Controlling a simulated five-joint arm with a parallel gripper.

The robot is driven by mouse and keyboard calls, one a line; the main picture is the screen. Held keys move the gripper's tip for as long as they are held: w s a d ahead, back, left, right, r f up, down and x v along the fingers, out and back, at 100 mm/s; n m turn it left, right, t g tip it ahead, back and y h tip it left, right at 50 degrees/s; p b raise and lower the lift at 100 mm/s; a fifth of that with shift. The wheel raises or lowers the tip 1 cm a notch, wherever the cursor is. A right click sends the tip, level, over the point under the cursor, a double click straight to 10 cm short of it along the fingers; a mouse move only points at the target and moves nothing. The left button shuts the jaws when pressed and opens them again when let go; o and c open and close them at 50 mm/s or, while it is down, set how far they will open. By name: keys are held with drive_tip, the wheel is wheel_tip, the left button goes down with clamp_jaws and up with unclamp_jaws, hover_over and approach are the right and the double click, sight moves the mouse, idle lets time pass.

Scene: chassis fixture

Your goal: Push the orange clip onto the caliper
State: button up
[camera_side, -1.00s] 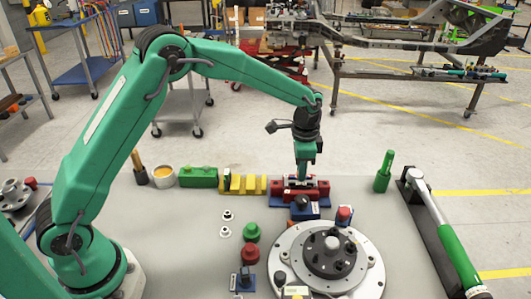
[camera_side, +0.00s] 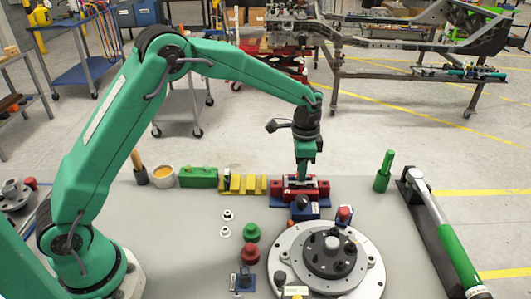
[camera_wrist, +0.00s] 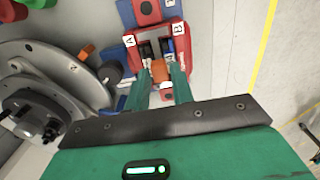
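My gripper (camera_wrist: 161,76) points down at a red fixture (camera_wrist: 174,33) marked A and B in the wrist view. Its green fingers lie on both sides of a small orange clip (camera_wrist: 160,74) and appear shut on it. The clip is at the fixture's near edge; whether it touches the fixture is unclear. Dark metal parts sit inside the fixture, with a blue piece near B. I cannot tell which part is the caliper. In the side view my gripper (camera_side: 303,178) is down at the red fixture (camera_side: 322,189), and the clip is hidden.
A blue block (camera_side: 308,213) stands in front of the fixture, close to the round grey hub plate (camera_side: 368,278). A yellow block (camera_side: 245,186) and a green block (camera_side: 198,177) stand to the left. A green-handled tool (camera_side: 440,225) lies at the right.

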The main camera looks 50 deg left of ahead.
drive_tip(key=shift+r, duration=1.25)
drive_tip(key=o, duration=0.6)
drive_tip(key=shift+c, duration=0.2)
drive_tip(key=shift+r, duration=0.1)
drive_tip(key=shift+r, duration=2.15)
